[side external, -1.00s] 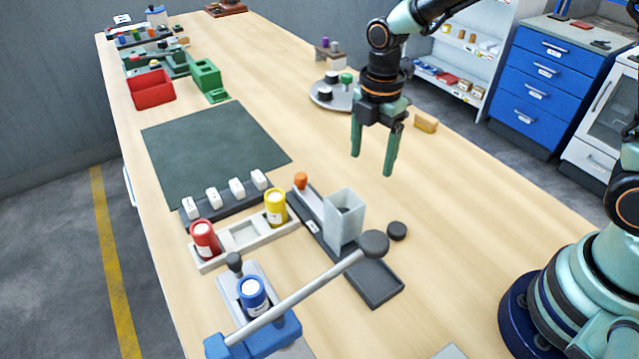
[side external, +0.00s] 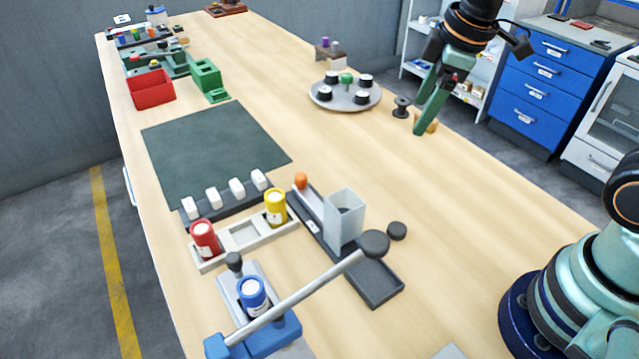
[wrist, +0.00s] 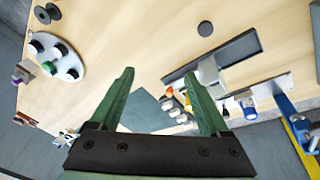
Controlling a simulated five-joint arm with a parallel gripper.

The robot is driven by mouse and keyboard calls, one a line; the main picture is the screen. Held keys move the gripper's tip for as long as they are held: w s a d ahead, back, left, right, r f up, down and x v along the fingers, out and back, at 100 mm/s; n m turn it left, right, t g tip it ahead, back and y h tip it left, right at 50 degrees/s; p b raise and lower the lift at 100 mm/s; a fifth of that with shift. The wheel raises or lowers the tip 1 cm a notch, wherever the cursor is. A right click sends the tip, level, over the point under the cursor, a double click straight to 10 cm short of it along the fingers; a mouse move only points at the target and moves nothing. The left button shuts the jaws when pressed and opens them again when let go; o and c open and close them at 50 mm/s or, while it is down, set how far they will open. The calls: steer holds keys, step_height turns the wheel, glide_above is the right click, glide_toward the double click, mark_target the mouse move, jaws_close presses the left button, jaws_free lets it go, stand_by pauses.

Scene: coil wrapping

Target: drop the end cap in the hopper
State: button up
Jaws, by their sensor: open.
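The end cap, a dark round disc (side external: 397,230), lies flat on the table beside the hopper. It also shows near the top of the wrist view (wrist: 205,28). The hopper (side external: 344,220) is a pale grey upright box with an open top, standing on a dark base. In the wrist view the hopper (wrist: 208,72) is right of my fingers. My gripper (side external: 421,115) is tilted over the table's far right edge, well away from both. In the wrist view my green fingers (wrist: 158,74) are spread, with nothing between them.
A lever (side external: 310,288) with a dark knob reaches close to the end cap and hopper. A dark tray (side external: 375,285) lies in front. A round plate with black spools (side external: 345,98) and a loose spool (side external: 402,106) stand near my gripper. The table's right middle is clear.

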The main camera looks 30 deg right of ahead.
steer(key=s+d+r+m+t, duration=0.2)
steer(key=s+m, duration=0.3)
steer(key=m, duration=0.4)
steer(key=shift+d+r, duration=0.5)
steer(key=shift+d, duration=0.15)
